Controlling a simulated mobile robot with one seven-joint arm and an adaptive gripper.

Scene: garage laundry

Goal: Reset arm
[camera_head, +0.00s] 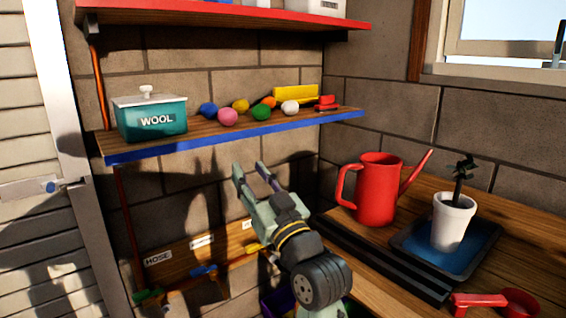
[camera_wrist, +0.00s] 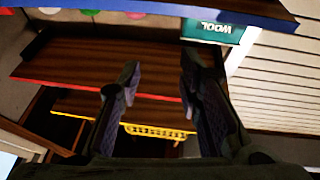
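My gripper (camera_head: 251,172) is raised in front of the brick wall, below the blue-edged shelf (camera_head: 235,134) in the head view. Its two fingers are spread apart with nothing between them. In the wrist view my gripper (camera_wrist: 158,75) also shows its two fingers apart and empty. The shelf's blue edge (camera_wrist: 190,8) crosses the top of the wrist view, beside the teal WOOL box (camera_wrist: 212,31). My gripper touches no object that I can see.
The teal WOOL box (camera_head: 152,118) and several coloured balls (camera_head: 228,117) rest on the shelf. A red watering can (camera_head: 377,190) and a white pot (camera_head: 453,222) on a blue tray (camera_head: 410,246) stand right of my arm. A red scoop (camera_head: 480,301) lies at the front right.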

